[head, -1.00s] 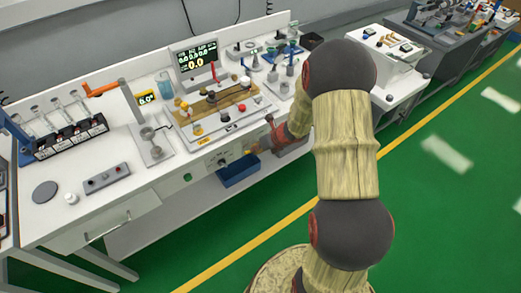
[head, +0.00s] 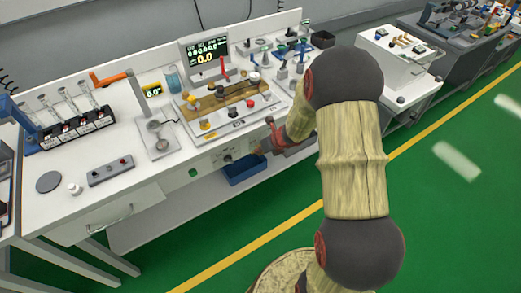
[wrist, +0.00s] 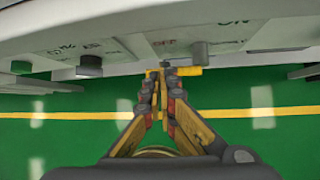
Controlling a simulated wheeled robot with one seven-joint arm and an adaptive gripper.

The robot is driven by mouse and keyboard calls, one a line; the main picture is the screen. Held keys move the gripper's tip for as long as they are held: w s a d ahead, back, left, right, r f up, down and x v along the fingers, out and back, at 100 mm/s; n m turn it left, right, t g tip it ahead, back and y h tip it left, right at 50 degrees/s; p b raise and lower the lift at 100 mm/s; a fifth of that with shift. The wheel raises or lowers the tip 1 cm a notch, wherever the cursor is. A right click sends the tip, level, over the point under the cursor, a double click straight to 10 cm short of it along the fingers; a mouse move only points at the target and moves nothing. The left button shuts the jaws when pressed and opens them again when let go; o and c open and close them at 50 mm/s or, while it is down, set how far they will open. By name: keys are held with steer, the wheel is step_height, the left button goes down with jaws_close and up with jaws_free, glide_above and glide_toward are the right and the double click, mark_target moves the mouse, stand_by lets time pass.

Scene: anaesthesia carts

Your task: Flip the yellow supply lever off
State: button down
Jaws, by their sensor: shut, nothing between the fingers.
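The yellow supply lever (wrist: 188,71) shows in the wrist view as a short bar lying across the picture, below the front panel's lower edge. My gripper (wrist: 160,78) is shut and empty, its fingertips over the left part of the lever. I cannot tell whether they touch it. In the head view my gripper (head: 264,149) is low at the cart's front, right of a dark knob on the panel. My arm and gripper hide the lever there.
The white front panel (wrist: 130,45) carries a dark knob (wrist: 90,66), a grey knob (wrist: 200,52) and a green button (wrist: 21,67). A blue bin (head: 245,171) is below the panel. Green floor is clear in front.

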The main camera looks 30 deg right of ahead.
steer(key=shift+r, duration=0.25)
steer(key=shift+r+p, duration=0.7)
steer(key=shift+p, duration=0.15)
steer(key=shift+r, duration=0.1)
steer(key=a+p+v, duration=0.2)
steer(key=p+v, duration=0.5)
steer(key=v, duration=0.6)
steer(key=shift+s+r, duration=0.3)
steer(key=shift+r, duration=0.05)
steer(key=shift+d, duration=0.1)
